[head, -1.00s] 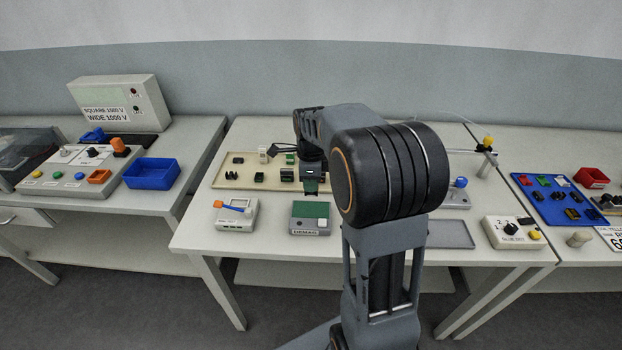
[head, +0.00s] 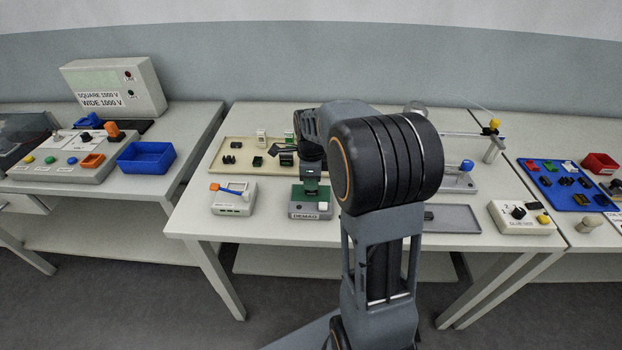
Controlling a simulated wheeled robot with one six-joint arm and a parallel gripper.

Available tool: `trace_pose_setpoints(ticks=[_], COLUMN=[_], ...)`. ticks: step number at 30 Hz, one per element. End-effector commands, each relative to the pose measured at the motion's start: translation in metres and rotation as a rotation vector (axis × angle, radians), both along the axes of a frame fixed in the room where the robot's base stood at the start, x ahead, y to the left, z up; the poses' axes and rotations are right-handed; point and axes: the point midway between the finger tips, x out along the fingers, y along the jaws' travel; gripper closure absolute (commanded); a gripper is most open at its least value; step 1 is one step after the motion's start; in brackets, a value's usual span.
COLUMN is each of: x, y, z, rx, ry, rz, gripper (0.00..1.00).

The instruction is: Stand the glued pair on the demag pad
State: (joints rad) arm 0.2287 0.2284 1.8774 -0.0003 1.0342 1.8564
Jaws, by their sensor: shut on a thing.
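The demag pad (head: 298,200) is a small grey box with a green top and a DEMAG label, near the front edge of the middle table. My gripper (head: 311,181) points down right over the pad. It is shut on the glued pair (head: 311,187), which shows only as a small green piece at the fingertips. Most of the pair is hidden by the gripper. I cannot tell whether its bottom touches the pad.
A grey device with an orange and blue lever (head: 233,200) stands left of the pad. A beige tray (head: 222,168) with several small connectors lies behind. A grey tray (head: 452,218) and a dial box (head: 520,216) are to the right.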

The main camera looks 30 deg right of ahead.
Motion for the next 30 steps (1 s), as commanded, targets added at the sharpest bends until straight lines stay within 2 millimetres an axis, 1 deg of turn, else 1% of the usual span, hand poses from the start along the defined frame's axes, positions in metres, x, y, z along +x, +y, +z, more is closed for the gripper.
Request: trace_pose_setpoints(ticks=[11,12,21,27,30], x=[0.0,0.0,0.0,-0.0001,0.0001], y=[0.0,0.0,0.0,0.0,0.0], z=[-0.0013,-0.0013,-0.0013,-0.0014,0.0019], rx=[0.0,0.0,0.0,0.0,0.0], ry=[0.0,0.0,0.0,0.001,0.0], rz=[0.0,0.0,0.0,0.0,0.0], gripper=[1.0,0.79,0.5,0.5,0.5])
